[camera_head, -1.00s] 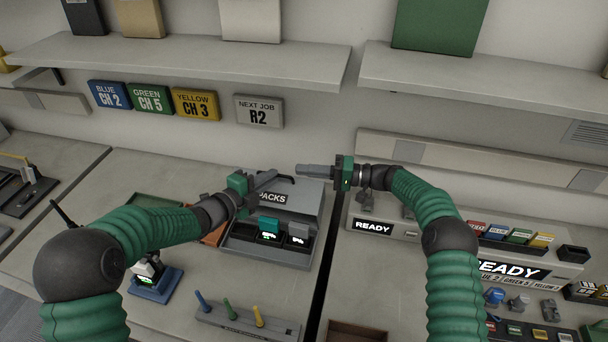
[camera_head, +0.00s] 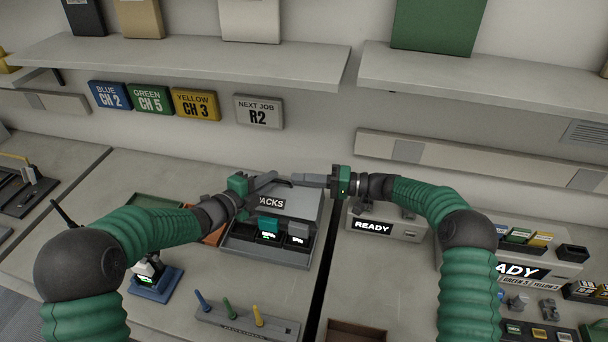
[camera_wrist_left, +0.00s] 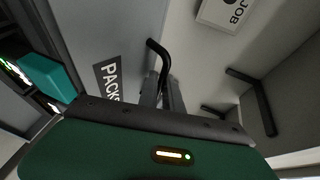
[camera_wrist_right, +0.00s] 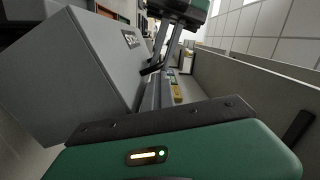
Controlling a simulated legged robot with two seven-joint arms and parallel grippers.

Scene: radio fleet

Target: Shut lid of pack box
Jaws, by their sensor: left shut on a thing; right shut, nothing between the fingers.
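The grey pack box (camera_head: 262,254) stands on the bench in the head view, with packs showing in its open front. Its grey lid (camera_head: 305,204), marked PACKS, is raised above them. The lid's dark bent handle (camera_head: 287,180) also shows in the left wrist view (camera_wrist_left: 155,48). My left gripper (camera_head: 274,175) is shut on the handle; the exact contact is partly hidden. My right gripper (camera_head: 296,180) is shut and empty, its fingertips beside the handle at the lid's top edge. Whether they touch the lid is unclear.
A blue stand (camera_head: 155,283) and a tray of coloured tools (camera_head: 246,322) are in front of the box. A READY unit (camera_head: 375,227) stands to its right, past a dark gap in the bench. Shelves (camera_head: 180,60) hang above and the wall is close behind.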

